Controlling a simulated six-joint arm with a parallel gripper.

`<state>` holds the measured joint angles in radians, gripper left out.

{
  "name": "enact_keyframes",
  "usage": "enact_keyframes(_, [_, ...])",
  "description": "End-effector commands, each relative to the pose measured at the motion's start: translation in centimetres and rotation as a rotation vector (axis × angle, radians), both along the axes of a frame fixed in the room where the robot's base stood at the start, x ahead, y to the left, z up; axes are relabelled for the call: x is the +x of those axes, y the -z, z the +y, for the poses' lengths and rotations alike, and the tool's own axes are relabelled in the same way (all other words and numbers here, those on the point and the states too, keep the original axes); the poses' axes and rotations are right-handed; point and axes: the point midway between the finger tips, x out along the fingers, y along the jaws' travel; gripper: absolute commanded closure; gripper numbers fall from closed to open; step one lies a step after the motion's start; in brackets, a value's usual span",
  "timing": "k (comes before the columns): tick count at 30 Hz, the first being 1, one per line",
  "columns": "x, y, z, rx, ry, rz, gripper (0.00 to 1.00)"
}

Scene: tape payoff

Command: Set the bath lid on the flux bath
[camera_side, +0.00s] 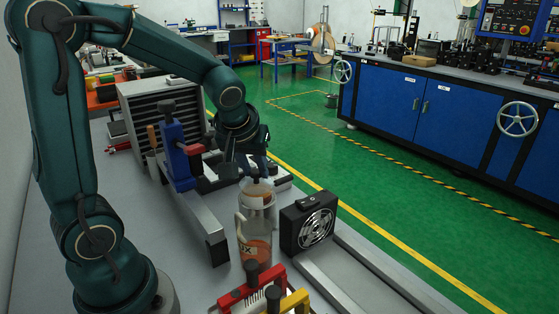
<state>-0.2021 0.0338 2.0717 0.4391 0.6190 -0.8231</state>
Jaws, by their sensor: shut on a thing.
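The fingertips are small and partly hidden.
A black fan box (308,228) stands close to the right of the jar. A blue and red clamp post (178,150) and a metal rail (205,222) stand to the left. Red and yellow fixtures (250,290) are in front. Metal rails (345,275) run along the bench at the right.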

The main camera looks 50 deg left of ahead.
Motion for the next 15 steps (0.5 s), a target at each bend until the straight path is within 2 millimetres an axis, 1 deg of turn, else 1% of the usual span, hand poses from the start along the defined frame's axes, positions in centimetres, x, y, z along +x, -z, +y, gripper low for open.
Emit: enact_keyframes(15, [-0.01,0.38,0.02,0.001,0.001,0.001,1.00])
